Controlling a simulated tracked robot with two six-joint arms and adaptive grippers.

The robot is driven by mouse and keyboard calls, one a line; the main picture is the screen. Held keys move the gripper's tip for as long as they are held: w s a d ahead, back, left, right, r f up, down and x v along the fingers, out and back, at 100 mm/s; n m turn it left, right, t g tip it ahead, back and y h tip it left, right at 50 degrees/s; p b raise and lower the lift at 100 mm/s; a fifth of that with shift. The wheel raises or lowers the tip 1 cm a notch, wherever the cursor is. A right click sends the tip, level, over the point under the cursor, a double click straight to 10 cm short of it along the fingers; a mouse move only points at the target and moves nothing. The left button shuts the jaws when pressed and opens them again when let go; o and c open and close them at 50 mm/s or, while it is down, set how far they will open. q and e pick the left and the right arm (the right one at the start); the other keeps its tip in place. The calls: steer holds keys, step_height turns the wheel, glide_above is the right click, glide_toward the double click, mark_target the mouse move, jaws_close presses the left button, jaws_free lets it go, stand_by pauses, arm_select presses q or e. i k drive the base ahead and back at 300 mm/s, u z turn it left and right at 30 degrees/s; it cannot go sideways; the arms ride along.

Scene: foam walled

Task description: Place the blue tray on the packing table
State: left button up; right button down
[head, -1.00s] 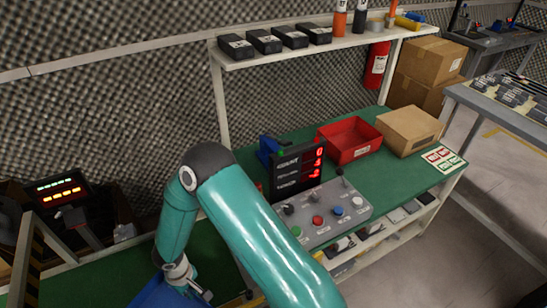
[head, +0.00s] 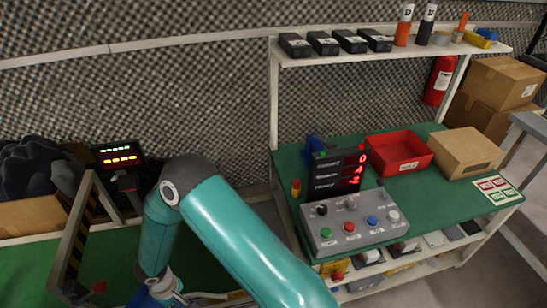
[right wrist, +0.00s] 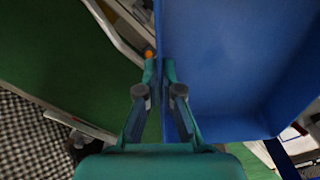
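The blue tray (right wrist: 225,70) fills much of the right wrist view, with its near wall at the gripper. My right gripper (right wrist: 160,68) has one finger on each side of this wall and is shut on it. In the head view only a sliver of the tray (head: 148,299) shows at the bottom edge, below my right arm's wrist; the fingers are hidden there. A green-topped table (head: 420,188) with a shelf above it stands right of my arm; I cannot tell whether it is the packing table. My left gripper is not in view.
The table holds a red bin (head: 398,150), a cardboard box (head: 466,152), a grey button box (head: 350,221) and a red-digit display (head: 338,172). Another green surface (head: 110,255) lies left, with a striped frame (head: 76,232) and a small lit panel (head: 119,154).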

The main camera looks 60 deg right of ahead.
mark_target(430, 197)
steer(key=u, duration=0.3)
steer(key=k, duration=3)
steer(key=u, duration=1.6)
steer(key=i, duration=0.1)
steer(key=z, duration=3.05)
steer(key=i, duration=1.05)
